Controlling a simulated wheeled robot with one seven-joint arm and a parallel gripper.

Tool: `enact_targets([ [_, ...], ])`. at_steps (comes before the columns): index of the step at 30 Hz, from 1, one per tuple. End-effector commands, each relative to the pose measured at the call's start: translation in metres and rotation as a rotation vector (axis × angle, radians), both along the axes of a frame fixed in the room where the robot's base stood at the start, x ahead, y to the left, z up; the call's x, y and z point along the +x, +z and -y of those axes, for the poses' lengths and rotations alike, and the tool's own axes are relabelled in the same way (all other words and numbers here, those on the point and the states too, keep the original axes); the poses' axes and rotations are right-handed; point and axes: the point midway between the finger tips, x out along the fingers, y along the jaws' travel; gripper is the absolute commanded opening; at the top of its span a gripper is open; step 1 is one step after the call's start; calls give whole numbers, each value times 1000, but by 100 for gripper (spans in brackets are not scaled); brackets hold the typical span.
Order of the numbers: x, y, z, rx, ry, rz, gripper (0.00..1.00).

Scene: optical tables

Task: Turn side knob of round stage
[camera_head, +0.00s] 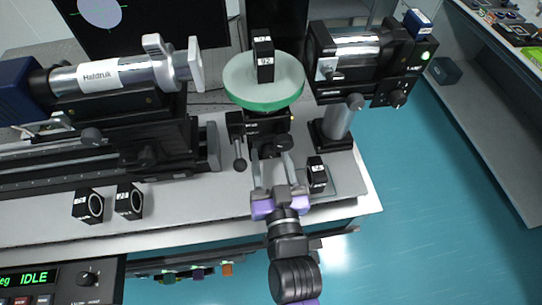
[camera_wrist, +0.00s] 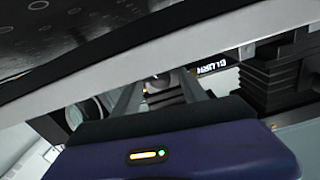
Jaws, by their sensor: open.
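The round stage (camera_head: 257,102) has a pale green disc top and stands at the middle of the table, with a black labelled block (camera_head: 264,62) on it. Below the disc is a dark mount with a dark knob (camera_head: 284,143) on the near right side. My gripper (camera_head: 272,168) is open, pointing at the mount from the near side. In the wrist view its two fingers (camera_wrist: 158,95) reach forward, apart, with a small rounded part between or beyond them; I cannot tell if they touch it.
A long cylinder instrument (camera_head: 110,75) on a rail fills the left. A lamp-like unit (camera_head: 355,55) on a post (camera_head: 338,122) stands at the right. A small black block (camera_head: 316,173) sits just right of my gripper. Two black ring blocks (camera_head: 108,203) stand front left.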

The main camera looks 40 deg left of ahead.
Motion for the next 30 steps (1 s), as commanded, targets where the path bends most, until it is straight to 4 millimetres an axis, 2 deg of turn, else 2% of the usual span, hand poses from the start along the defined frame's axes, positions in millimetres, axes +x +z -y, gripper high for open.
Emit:
enact_targets([
  [3, 0, 0, 0, 0, 0, 0, 50],
  [11, 0, 0, 0, 0, 0, 0, 0],
  [29, 0, 0, 0, -64, 0, 75, 0],
  [30, 0, 0, 0, -64, 0, 75, 30],
])
